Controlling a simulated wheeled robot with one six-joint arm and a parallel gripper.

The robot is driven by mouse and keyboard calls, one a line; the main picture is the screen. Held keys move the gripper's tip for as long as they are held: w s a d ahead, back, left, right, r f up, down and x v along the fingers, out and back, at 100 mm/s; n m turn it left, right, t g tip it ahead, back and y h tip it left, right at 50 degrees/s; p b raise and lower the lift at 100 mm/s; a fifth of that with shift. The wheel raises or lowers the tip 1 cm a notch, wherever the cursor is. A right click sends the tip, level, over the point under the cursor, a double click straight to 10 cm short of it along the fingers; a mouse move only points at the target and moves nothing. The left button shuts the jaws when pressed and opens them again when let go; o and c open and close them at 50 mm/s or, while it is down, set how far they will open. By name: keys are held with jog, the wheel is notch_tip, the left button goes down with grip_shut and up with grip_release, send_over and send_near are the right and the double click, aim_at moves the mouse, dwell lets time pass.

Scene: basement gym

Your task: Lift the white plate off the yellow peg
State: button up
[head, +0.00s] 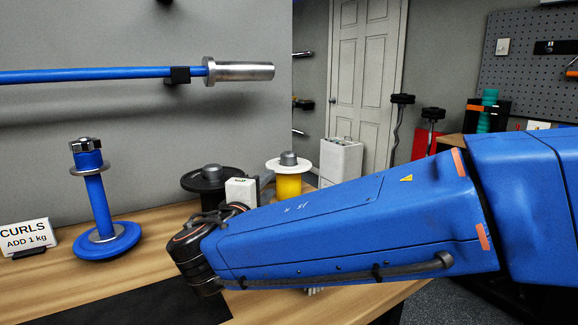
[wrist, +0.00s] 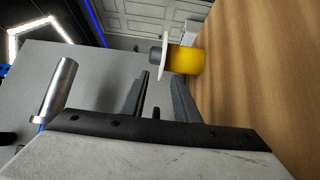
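The white plate (head: 289,166) sits on the yellow peg (head: 288,186), which stands on the wooden bench with a grey tip above the plate. My arm hides the lower part of the peg in the head view. In the wrist view the picture is turned sideways; the plate (wrist: 164,56) shows edge-on around the yellow peg (wrist: 187,60). My gripper (wrist: 163,90) shows there with its dark fingers apart and nothing between them. The plate and peg are beyond the fingertips, not touching them. In the head view my arm hides the fingers.
A black plate (head: 205,179) on a grey-tipped peg stands left of the yellow peg. A blue stand (head: 97,205) with a metal collar and a "CURLS ADD 1 kg" sign (head: 26,239) are farther left. A white box (head: 340,160) stands behind. A blue-and-steel bar (head: 239,71) is on the wall.

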aim_at(282, 172)
jog(key=shift+f+x, duration=0.2)
jog(key=shift+x, duration=2.5)
jog(key=shift+f+x, duration=0.15)
jog(key=shift+x, duration=2.6)
jog(key=shift+s, duration=0.1)
grip_shut()
